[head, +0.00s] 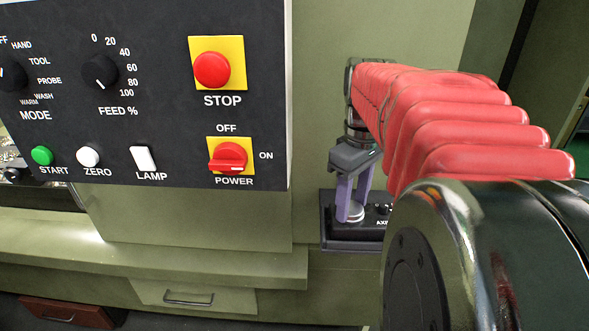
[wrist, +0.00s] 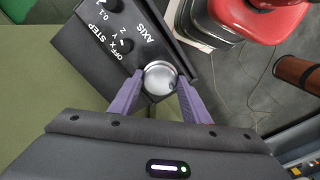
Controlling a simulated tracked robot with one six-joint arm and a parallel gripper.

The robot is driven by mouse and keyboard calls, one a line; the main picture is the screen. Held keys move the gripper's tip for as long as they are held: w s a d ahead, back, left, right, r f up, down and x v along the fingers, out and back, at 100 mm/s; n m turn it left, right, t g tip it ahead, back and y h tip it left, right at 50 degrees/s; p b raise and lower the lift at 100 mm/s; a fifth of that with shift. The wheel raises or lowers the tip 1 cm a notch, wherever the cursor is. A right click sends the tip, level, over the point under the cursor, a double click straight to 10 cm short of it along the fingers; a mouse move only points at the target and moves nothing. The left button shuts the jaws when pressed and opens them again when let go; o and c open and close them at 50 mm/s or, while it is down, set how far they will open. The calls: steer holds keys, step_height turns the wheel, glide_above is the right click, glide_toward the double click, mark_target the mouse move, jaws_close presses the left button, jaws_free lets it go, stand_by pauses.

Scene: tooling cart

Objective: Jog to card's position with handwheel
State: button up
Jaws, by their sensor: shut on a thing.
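The handwheel (wrist: 160,74) is a round silver disc on a black pendant box (wrist: 113,42). My gripper (wrist: 161,79) has a purple finger on either side of the wheel and is shut on it. In the head view, my gripper (head: 353,196) points down onto the handwheel (head: 352,211) at the left part of the box (head: 345,239). The box has an AXIS knob (wrist: 126,45) and a STEP knob (wrist: 113,5). Their exact settings are too small to tell. No card is seen in either view.
A dark control panel (head: 150,150) fills the upper left of the head view. It carries a red STOP button (head: 211,69), a red POWER knob (head: 228,158) turned toward ON, and FEED and MODE knobs. A green ledge (head: 200,262) runs below. My red-sleeved arm covers the right.

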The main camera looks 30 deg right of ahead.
mark_target(351, 208)
stand_by(0.3)
steer(key=o, duration=1.1)
steer(key=shift+c, duration=0.2)
steer(key=shift+r, duration=0.1)
step_height(351, 208, up, 14)
steer(key=shift+f, duration=0.25)
